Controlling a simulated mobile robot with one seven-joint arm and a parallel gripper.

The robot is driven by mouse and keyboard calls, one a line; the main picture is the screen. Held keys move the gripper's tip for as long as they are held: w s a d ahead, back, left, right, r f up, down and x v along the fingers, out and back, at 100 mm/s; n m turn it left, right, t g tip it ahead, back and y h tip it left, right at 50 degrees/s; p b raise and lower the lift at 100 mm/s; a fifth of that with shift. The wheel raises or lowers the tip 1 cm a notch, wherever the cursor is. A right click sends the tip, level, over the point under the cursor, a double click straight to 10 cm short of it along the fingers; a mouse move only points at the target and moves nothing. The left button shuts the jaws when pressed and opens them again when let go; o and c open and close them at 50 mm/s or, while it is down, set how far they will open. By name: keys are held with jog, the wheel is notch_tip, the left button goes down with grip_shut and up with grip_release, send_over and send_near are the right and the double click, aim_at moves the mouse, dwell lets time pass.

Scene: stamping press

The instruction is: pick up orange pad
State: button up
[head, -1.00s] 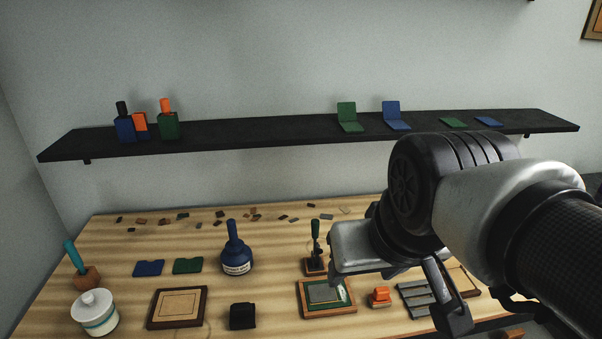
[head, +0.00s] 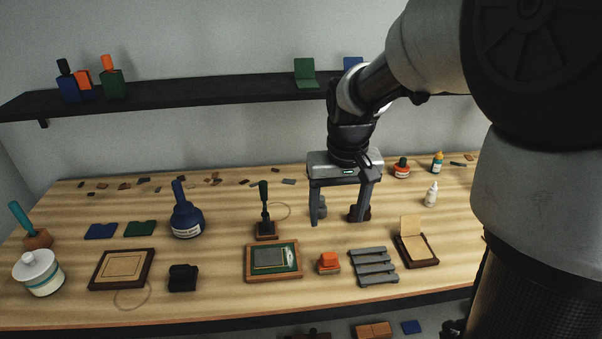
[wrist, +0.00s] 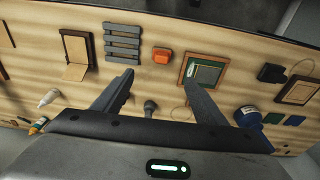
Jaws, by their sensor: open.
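The orange pad (head: 329,263) is a small orange block on the workbench, between a framed green plate and a grey slatted rack. It also shows in the wrist view (wrist: 161,55), just beyond the fingertips and roughly centred between them. My gripper (head: 337,221) is open and empty, fingers pointing down. It is above the bench, behind the pad in the head view and apart from it. In the wrist view both fingers (wrist: 158,68) are spread wide with nothing between them.
The framed green plate (head: 274,277) is left of the pad; the slatted rack (head: 374,267) is close on its right. A dark-handled stamp (head: 264,215) stands behind left. Small dark objects (head: 318,207) sit near my fingers. A wall shelf (head: 200,94) runs behind. Bench in front of the pad is clear.

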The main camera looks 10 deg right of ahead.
aim_at(330, 254)
jog(key=f, duration=0.5)
jog(key=w+f+b, duration=0.1)
jog(key=f, duration=0.5)
jog(key=w+f, duration=0.1)
jog(key=f, duration=0.5)
jog(key=shift+a, duration=0.2)
jog(key=shift+c, duration=0.2)
jog(key=c, duration=1.1)
